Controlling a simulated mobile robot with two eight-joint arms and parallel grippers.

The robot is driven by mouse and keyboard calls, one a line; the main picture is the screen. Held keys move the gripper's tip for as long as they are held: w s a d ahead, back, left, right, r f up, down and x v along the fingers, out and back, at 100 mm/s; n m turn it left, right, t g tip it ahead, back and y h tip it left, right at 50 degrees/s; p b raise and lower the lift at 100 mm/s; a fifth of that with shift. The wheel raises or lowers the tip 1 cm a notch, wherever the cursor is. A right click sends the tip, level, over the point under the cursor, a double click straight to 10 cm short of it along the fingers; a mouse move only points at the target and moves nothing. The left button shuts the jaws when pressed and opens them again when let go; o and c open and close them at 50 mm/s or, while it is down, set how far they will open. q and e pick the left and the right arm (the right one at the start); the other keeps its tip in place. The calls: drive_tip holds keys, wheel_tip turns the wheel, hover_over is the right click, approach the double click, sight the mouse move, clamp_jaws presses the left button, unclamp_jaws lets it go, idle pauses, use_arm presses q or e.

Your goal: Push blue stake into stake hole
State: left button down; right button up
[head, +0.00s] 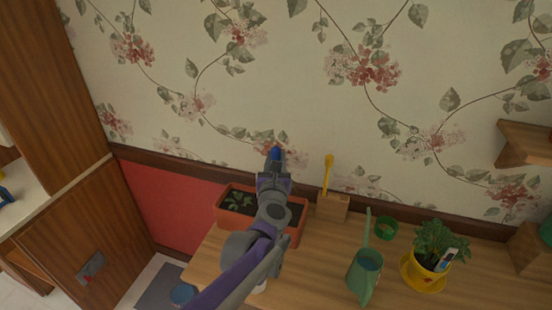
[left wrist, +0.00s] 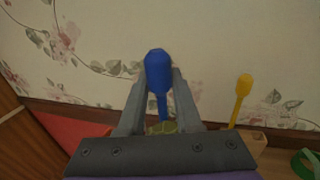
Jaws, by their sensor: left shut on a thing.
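My left gripper (head: 275,160) is shut on the blue stake (head: 276,152), whose blue top shows just past the fingertips. In the left wrist view the blue stake (left wrist: 158,72) stands roughly upright between the two fingers, wide rounded end up and thin shaft down. Its lower end is hidden behind the gripper body. The gripper appears above the back part of an orange planter box (head: 299,222) with dark soil and a small leafy plant. I cannot make out the stake hole. My right gripper is not in view.
A yellow stake (head: 328,172) stands in a wooden block (head: 333,208) right of the planter. A green watering can (head: 364,277), a green ring-shaped item (head: 386,229) and a yellow pot (head: 424,278) with a plant stand on the wooden table (head: 322,262). The wallpapered wall is close behind.

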use_arm(q)
drive_tip(key=shift+f+b, duration=0.45)
drive_tip(key=shift+f, duration=1.4)
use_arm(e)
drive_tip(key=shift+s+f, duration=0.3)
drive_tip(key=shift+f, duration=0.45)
use_arm(q)
drive_tip(key=c, duration=0.5)
unclamp_jaws()
drive_tip(key=s, duration=0.7)
drive_tip(key=s+b, duration=0.1)
drive_tip(key=s, duration=0.2)
drive_tip(key=shift+s+a, duration=0.25)
drive_tip(key=shift+s, duration=0.15)
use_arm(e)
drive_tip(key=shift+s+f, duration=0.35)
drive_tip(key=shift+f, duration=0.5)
